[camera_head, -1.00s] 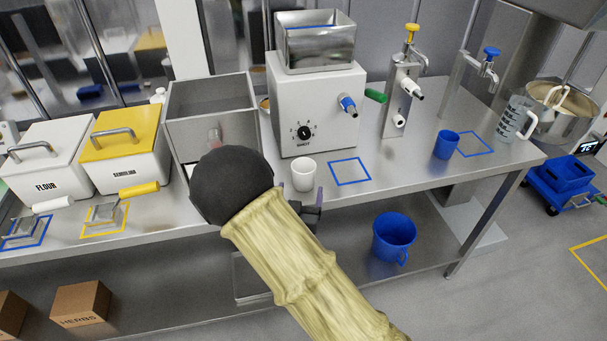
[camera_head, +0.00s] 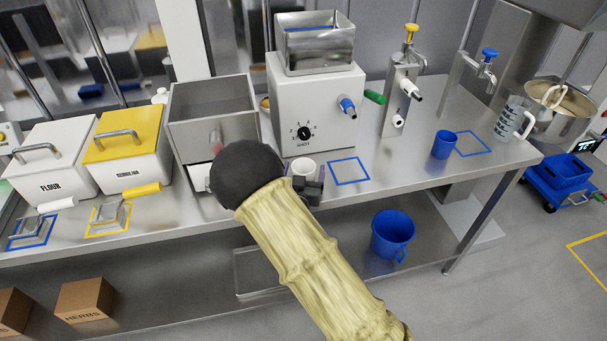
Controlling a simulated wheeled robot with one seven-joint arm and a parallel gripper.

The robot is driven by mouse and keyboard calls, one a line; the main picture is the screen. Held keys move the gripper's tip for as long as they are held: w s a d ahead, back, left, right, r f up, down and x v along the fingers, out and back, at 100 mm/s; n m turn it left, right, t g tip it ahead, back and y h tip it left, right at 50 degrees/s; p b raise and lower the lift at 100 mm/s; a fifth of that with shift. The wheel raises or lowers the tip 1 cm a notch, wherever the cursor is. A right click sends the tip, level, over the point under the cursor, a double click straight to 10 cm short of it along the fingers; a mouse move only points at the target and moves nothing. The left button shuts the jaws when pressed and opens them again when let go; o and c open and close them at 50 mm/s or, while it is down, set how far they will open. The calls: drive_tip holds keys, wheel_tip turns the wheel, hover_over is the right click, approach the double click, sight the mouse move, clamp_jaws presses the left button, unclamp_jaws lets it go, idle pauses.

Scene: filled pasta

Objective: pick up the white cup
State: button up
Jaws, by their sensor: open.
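The white cup (camera_head: 303,167) stands upright on the steel counter, in front of the white machine and just left of a blue square outline. Its rim and upper part show; my gripper hides its lower part. My gripper (camera_head: 307,179) is open at the near side of the cup, with a finger toward each side of it. I cannot tell whether the fingers touch the cup. My arm's dark, round joint and pale sleeve cover the counter front to the left of the cup.
The white machine (camera_head: 318,110) stands close behind the cup. A steel box (camera_head: 214,130) is at left. The blue square outline (camera_head: 349,171) at right encloses bare counter. A blue cup (camera_head: 443,145) and a clear jug (camera_head: 513,120) stand farther right.

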drive_tip(key=shift+w, duration=0.1)
idle(0.4)
drive_tip(key=c, duration=1.1)
drive_tip(key=shift+o, duration=0.2)
wheel_tip(320, 180, up, 10)
drive_tip(key=shift+b, duration=0.4)
